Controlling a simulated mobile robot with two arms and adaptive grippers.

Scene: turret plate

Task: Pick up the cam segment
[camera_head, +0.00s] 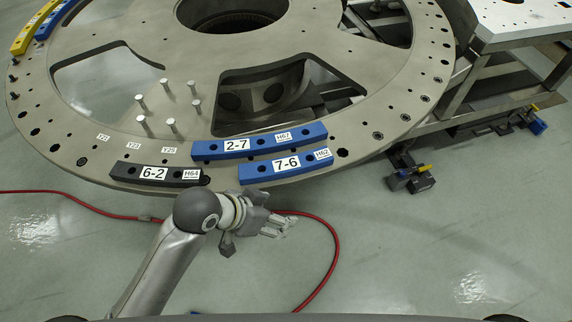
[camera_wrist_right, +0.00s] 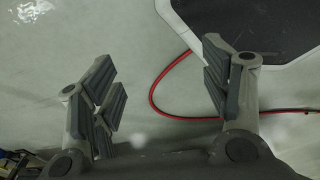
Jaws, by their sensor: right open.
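Curved cam segments lie on the large round turret plate (camera_head: 75,155). Near its front edge are a black one marked 6-2 (camera_head: 128,171), a blue one marked 2-7 (camera_head: 208,150) and a blue one marked 7-6 (camera_head: 254,170). A yellow segment (camera_head: 30,35) and another blue one (camera_head: 52,22) lie at the upper left rim. My left gripper (camera_head: 280,226) is beyond the plate's front edge, below the 7-6 segment and apart from it; its finger opening is unclear. My right gripper (camera_wrist_right: 165,90) is open and empty in the right wrist view, over the floor.
Several upright metal pins (camera_head: 168,105) stand on the plate behind the black segment. A metal stand (camera_head: 490,85) with dark clamps (camera_head: 411,179) is at the right. A red cable (camera_head: 325,270) lies on the floor and also shows in the right wrist view (camera_wrist_right: 155,90). The floor at front right is clear.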

